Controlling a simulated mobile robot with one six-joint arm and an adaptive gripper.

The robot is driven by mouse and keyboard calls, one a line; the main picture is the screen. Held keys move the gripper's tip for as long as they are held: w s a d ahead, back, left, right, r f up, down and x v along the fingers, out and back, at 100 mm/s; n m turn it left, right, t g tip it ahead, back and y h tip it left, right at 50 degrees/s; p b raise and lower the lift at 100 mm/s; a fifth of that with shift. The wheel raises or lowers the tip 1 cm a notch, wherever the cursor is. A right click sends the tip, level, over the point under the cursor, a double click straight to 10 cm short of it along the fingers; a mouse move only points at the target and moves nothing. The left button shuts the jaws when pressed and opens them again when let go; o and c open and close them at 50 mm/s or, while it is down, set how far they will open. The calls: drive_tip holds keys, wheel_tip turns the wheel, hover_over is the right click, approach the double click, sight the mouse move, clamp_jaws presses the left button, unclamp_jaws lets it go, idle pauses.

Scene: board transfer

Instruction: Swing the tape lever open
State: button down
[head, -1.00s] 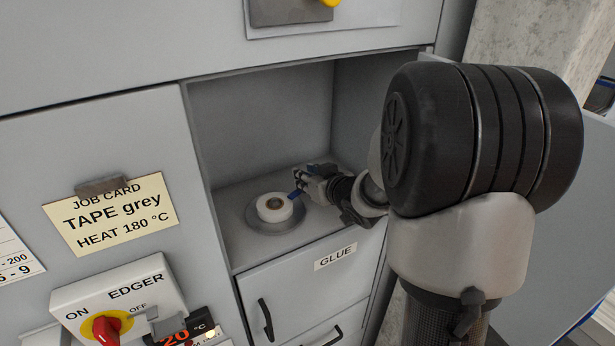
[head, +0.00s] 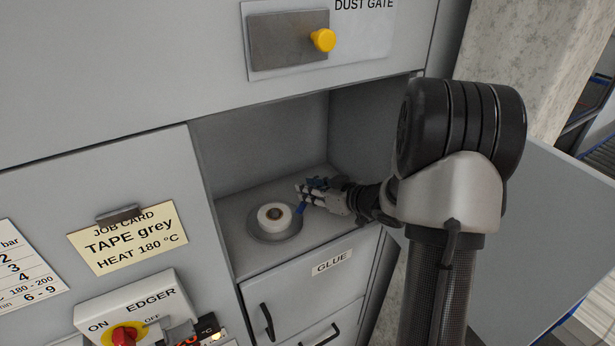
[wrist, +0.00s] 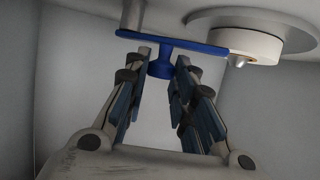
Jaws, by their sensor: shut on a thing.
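The tape lever (wrist: 180,44) is a blue bar with a blue knob on its underside as the wrist view shows it. Its left end meets a grey post, and its right end lies against the edge of the white tape roll (wrist: 250,45). My gripper (wrist: 161,70) is shut on the knob, one finger on each side. In the head view my gripper (head: 304,190) is in the open bay, right of the tape roll (head: 275,216). Only a short blue piece of the lever (head: 300,207) shows there; the rest is hidden by my fingers.
The roll sits on a round grey plate (head: 256,230) on the bay floor. The bay's walls and ceiling surround my gripper. Below is the GLUE drawer (head: 300,290). An open door panel (head: 550,240) stands right of my arm.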

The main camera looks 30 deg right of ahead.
drive_tip(key=shift+d+r+n+y+p, duration=0.1)
drive_tip(key=shift+d+n+y+p, duration=0.15)
drive_tip(key=shift+n+y+p, duration=0.4)
drive_tip(key=shift+s, duration=0.1)
drive_tip(key=c, duration=1.4)
unclamp_jaws()
wheel_tip(320, 180, up, 10)
